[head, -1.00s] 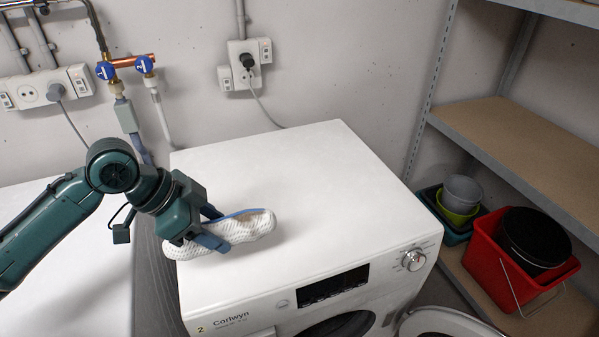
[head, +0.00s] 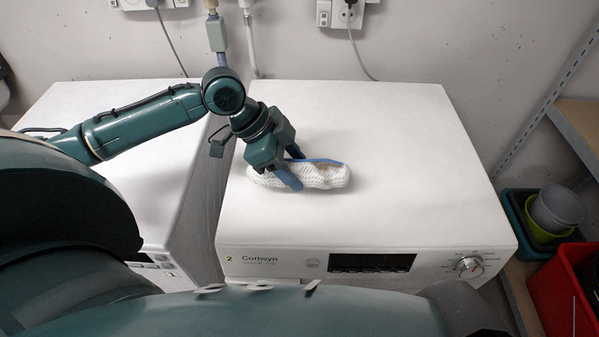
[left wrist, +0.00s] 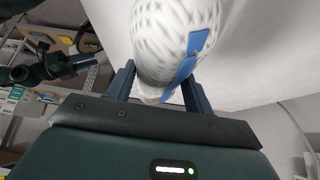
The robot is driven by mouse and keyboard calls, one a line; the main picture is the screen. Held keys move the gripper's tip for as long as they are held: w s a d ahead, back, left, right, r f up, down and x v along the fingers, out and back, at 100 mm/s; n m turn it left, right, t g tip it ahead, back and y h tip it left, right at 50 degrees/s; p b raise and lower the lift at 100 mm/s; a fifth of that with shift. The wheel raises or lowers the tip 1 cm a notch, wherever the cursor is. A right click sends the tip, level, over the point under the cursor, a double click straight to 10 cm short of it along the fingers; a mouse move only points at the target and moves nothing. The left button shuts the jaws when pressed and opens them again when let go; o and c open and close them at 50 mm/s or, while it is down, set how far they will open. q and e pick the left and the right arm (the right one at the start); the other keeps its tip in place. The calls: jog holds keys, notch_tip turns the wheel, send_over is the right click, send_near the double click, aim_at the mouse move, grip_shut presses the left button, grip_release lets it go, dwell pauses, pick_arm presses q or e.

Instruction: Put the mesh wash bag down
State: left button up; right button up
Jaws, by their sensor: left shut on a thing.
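The mesh wash bag (head: 325,176) is a white, bumpy, elongated bundle with a blue strip along its upper edge. It is over the front left part of the white washing machine top (head: 400,140), lying along the front edge. I cannot tell whether it touches the top. My left gripper (head: 298,168) is shut on its left part from above, with one blue finger on the near side. In the left wrist view the bag (left wrist: 165,35) sits between the two fingers. My right gripper (left wrist: 85,64) appears small at the left of that view; its jaws are unclear.
The right and back of the machine top are clear. A second white machine (head: 110,125) stands to the left, with a narrow gap between. The wall with hoses and sockets (head: 345,14) is behind. A red bucket (head: 562,290) and stacked tubs (head: 555,212) stand at the right.

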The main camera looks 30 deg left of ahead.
pick_arm(q)
jog(key=shift+f, duration=1.9)
jog(key=shift+f, duration=0.15)
jog(key=o, duration=1)
jog(key=shift+a+r, duration=0.15)
jog(key=shift+r, duration=0.35)
jog(key=v, duration=1.1)
jog(key=shift+s+r, duration=0.1)
jog(key=shift+r, duration=0.05)
